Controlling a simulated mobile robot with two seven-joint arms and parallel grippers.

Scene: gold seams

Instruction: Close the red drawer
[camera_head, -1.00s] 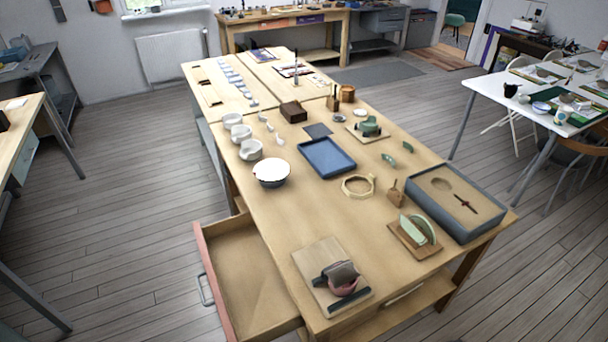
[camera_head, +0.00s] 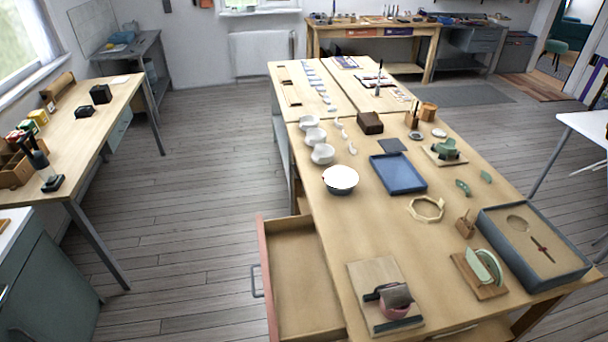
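The red drawer (camera_head: 266,285) is pulled out from the left side of the long wooden table. Its front is reddish with a grey bar handle (camera_head: 256,281) facing left. The inside of the drawer looks empty, with a bare wooden bottom. Neither of my grippers is in view.
The long table (camera_head: 375,225) holds white bowls (camera_head: 340,179), a blue tray (camera_head: 398,173), a board with a pink piece (camera_head: 386,300) and a grey box (camera_head: 535,245). Wooden floor (camera_head: 190,240) lies clear left of the drawer. Another workbench (camera_head: 90,130) stands at the left.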

